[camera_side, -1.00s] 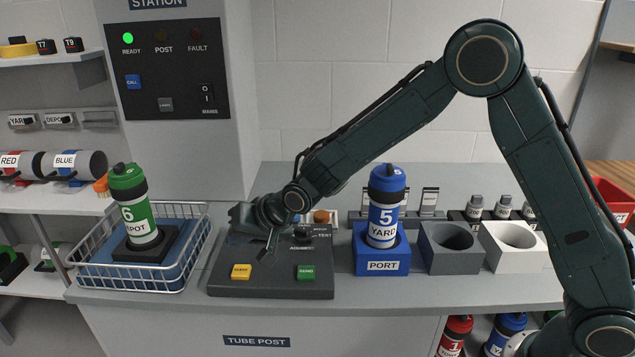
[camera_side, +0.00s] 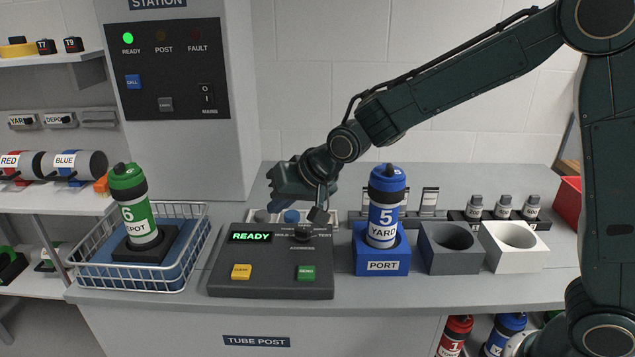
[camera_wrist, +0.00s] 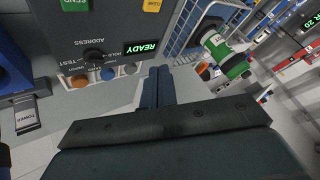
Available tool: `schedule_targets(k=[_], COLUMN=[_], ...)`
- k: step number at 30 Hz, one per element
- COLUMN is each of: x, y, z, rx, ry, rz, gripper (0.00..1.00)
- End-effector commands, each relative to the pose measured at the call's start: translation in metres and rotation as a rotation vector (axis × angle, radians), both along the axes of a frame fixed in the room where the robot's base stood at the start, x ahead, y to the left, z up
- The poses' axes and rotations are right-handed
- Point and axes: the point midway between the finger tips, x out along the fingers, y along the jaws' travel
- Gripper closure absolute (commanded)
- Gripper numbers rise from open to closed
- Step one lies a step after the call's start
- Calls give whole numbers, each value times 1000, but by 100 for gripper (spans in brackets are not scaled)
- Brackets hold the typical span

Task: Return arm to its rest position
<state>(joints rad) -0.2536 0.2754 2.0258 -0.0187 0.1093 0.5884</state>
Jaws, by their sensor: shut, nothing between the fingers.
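The box's display reads READY (camera_side: 251,237), with a yellow button (camera_side: 241,272) and a green button (camera_side: 306,272) below. A blue tube marked 5 YARD (camera_side: 384,215) stands upright in the blue PORT block (camera_side: 383,263), right of my gripper. A green tube marked 6 (camera_side: 136,210) stands slightly tilted in the wire basket (camera_side: 178,282).
A grey empty socket block (camera_side: 450,262) and a white one (camera_side: 512,262) stand right of the PORT block. Small grey-capped pieces (camera_side: 503,207) stand behind them. The station panel (camera_side: 170,75) rises at the back left with its READY light green. The counter front is clear.

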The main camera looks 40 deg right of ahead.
Motion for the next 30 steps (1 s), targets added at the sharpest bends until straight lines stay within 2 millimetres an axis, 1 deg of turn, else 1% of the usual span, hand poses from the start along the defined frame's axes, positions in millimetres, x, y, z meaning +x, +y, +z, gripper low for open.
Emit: schedule_targets(k=[1, 6, 11, 15, 21, 30], x=[-10, -43, -77, -109, -157, -231], y=[-9, -33, -53, -70, -91, -115], z=[11, 36, 56, 69, 82, 88], rx=[-15, -70, -120, -160, -217, -294], ry=[-1, 16, 33, 50, 75, 117], rz=[3, 26, 49, 70, 100, 151], gripper=[100, 100, 100, 100, 100, 100])
